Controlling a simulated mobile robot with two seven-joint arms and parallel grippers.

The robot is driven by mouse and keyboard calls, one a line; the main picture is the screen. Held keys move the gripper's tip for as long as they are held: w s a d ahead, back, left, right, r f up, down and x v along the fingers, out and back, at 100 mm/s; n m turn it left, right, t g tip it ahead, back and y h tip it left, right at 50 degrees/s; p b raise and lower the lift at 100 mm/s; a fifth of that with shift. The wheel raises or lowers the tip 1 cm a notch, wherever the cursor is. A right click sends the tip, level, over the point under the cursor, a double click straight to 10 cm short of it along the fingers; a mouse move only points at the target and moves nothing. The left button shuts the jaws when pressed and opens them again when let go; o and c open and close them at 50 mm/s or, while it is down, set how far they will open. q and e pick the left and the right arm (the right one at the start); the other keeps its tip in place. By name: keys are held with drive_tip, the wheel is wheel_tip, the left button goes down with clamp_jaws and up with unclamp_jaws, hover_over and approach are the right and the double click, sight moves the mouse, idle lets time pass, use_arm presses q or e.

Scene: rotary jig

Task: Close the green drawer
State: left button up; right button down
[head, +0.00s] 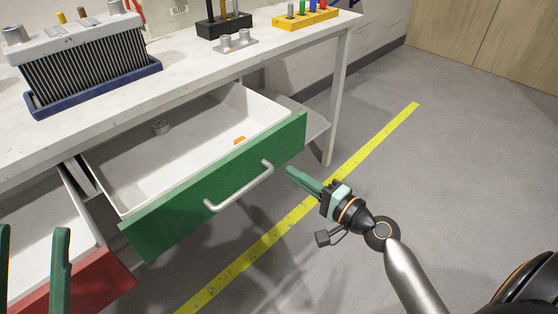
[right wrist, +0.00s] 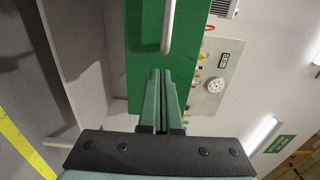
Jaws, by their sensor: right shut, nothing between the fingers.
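The green drawer (head: 160,222) is pulled far out from under the workbench, and its white tray shows. A pale bar handle (head: 240,188) runs along its green front. My right gripper (head: 290,171) is shut and empty, just off the right part of the green front, to the right of the handle. In the right wrist view, its fingertips (right wrist: 160,72) are close to one end of the handle (right wrist: 168,28); I cannot tell whether they touch. My left gripper (head: 32,232) is at the lower left edge, its two green fingers apart, in front of the red drawer.
The red drawer (head: 95,285) also stands open at the lower left. A small grey part and an orange piece (head: 239,140) lie in the green drawer. The bench (head: 190,70) holds a finned unit in a blue tray (head: 95,92).

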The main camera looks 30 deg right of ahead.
sight(269, 158)
use_arm(q)
drive_tip(key=shift+r, duration=0.2)
use_arm(e)
drive_tip(key=shift+x, duration=2.8)
